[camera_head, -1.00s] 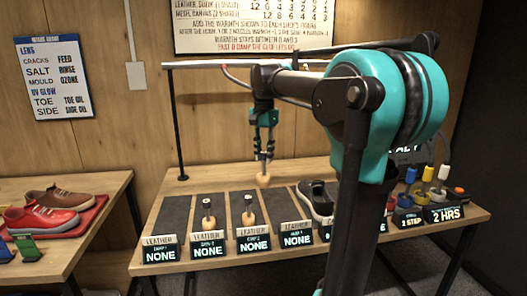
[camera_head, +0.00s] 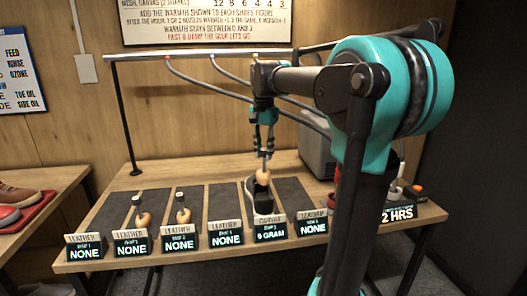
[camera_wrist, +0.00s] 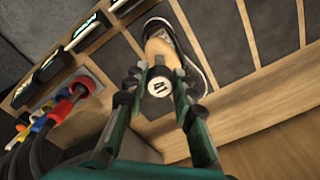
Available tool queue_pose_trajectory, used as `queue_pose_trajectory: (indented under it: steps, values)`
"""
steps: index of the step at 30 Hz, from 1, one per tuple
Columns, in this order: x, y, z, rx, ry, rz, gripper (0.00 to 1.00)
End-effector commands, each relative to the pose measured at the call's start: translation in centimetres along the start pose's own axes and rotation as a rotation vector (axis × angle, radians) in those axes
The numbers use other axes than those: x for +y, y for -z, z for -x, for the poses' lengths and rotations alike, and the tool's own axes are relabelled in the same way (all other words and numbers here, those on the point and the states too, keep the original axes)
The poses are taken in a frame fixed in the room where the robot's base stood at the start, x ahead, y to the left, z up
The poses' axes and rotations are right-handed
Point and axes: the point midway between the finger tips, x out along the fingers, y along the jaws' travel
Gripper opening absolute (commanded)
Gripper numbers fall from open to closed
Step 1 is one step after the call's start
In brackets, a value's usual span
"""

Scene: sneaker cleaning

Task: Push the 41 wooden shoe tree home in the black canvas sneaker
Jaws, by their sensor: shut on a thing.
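The black canvas sneaker (camera_head: 263,200) with a pale sole sits on a mat behind the sign reading canvas and 0 gram. It also shows at the top of the wrist view (camera_wrist: 193,68). My gripper (camera_head: 266,155) is above it, pointing down, shut on the wooden shoe tree (camera_head: 261,177). In the wrist view the fingers (camera_wrist: 161,73) flank the tree's round end (camera_wrist: 159,87), whose marking I cannot read surely. The tree's wooden body (camera_wrist: 160,45) lies over the shoe's opening. How deep it sits is unclear.
Two other shoe trees, (camera_head: 143,214) and (camera_head: 183,211), stand on mats to the left. A mat (camera_head: 224,203) left of the sneaker is bare. A grey box (camera_head: 316,152) stands behind, partly hidden by my arm. Coloured-capped items (camera_wrist: 62,108) are beside the bench in the wrist view.

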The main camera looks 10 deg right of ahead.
Motion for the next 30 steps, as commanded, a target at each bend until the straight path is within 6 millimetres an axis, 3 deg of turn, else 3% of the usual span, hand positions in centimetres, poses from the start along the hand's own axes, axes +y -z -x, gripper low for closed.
queue_pose_trajectory:
  steps: [8, 30]
  values:
    - [0.0, 0.0, -0.4, 0.0, 0.0, 0.0, 0.0]
    - [0.0, 0.0, -5.6, 0.0, 0.0, 0.0, 0.0]
